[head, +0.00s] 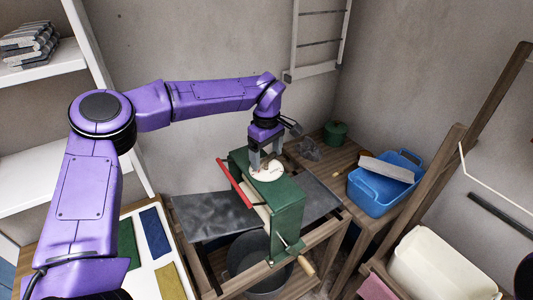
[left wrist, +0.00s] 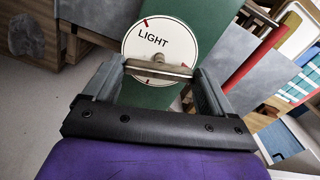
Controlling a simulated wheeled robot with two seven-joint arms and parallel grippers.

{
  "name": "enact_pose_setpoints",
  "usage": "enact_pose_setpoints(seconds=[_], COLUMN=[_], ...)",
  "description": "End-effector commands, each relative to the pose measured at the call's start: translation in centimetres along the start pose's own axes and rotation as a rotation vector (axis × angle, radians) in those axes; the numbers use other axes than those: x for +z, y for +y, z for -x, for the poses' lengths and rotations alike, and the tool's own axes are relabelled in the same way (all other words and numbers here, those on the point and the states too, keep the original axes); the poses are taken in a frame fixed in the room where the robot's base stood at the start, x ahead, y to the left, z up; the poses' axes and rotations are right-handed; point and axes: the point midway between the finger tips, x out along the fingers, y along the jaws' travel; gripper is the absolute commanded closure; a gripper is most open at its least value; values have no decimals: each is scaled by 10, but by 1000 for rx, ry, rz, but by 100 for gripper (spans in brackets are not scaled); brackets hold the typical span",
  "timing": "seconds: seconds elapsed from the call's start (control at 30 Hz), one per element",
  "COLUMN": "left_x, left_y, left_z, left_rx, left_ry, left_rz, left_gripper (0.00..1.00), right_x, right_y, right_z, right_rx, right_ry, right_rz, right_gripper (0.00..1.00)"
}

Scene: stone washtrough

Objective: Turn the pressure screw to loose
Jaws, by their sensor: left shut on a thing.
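The green wringer (head: 288,203) stands over the wooden trough frame, with a white round dial (head: 268,175) on its top. In the left wrist view the dial (left wrist: 158,36) reads "LIGHT", with a red mark at its upper-left edge. The pressure screw's metal crossbar (left wrist: 158,69) lies in front of the dial's lower part, with its round hub at the middle. My left gripper (head: 264,160) comes down from above and is shut on the crossbar, one finger at each end. In the head view the fingers hide the screw.
A red bar (head: 238,186) runs along the wringer's left side, and grey boards (head: 213,212) extend on both sides. A dark tub (head: 247,262) sits below. A blue basin (head: 373,194) and a green pot (head: 336,132) stand right on a wooden bench.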

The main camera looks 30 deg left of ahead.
Motion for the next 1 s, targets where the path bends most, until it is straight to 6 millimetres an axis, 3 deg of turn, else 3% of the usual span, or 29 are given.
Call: enact_pose_setpoints(seconds=[0.43,1.0], left_x=[-1,-1], left_y=[1,2], left_z=[1,2], left_rx=[3,7], left_ry=[2,4], left_rz=[-226,-264], left_gripper=[45,45], right_x=[0,0], right_y=[0,0], right_z=[0,0], right_rx=[0,0], right_ry=[0,0], right_rz=[0,0], right_gripper=[36,36])
